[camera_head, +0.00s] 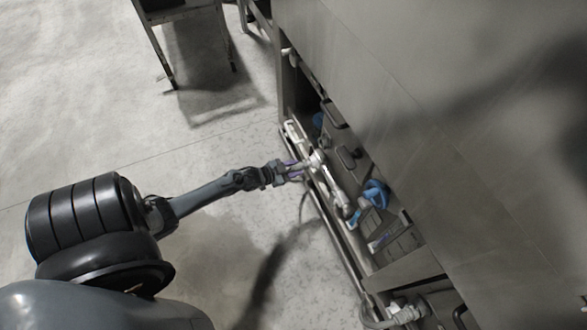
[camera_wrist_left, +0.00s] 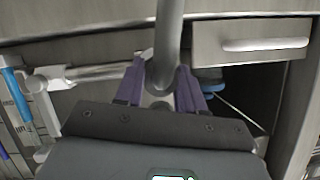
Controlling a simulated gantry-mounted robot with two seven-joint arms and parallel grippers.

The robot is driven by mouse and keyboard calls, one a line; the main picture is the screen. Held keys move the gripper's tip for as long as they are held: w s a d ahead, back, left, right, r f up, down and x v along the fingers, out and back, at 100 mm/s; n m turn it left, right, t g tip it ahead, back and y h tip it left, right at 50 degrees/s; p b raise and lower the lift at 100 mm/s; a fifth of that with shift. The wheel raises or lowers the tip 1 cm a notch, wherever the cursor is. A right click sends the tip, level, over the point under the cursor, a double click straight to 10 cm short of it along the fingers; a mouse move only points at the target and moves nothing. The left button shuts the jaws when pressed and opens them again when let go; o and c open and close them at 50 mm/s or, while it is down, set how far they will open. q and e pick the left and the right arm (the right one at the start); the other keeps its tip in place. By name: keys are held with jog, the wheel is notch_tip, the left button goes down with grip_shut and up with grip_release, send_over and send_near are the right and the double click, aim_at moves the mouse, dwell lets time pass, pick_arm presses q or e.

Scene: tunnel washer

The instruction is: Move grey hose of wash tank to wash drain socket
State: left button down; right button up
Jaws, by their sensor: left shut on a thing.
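My left gripper (camera_head: 296,168) reaches from the left into the low open bay of the washer. In the left wrist view its two purple fingers (camera_wrist_left: 160,76) are shut around the grey hose (camera_wrist_left: 169,35), which rises between them to the top edge. In the head view a pale pipe end (camera_head: 317,158) shows just beyond the fingertips. I cannot tell which fitting is the wash drain socket. My right gripper is not in view.
A pale pipe (camera_head: 337,194) runs along the bay near blue fittings (camera_head: 375,193); it also shows in the left wrist view (camera_wrist_left: 95,73). A metal panel with a handle (camera_wrist_left: 265,44) is close at right. A dark-legged stand (camera_head: 166,50) is at the back. The floor (camera_head: 90,110) at left is clear.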

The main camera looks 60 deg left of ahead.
pick_arm(q)
jog(key=shift+w, duration=0.35)
dwell(0.5)
jog(key=c, duration=0.6)
grip_release()
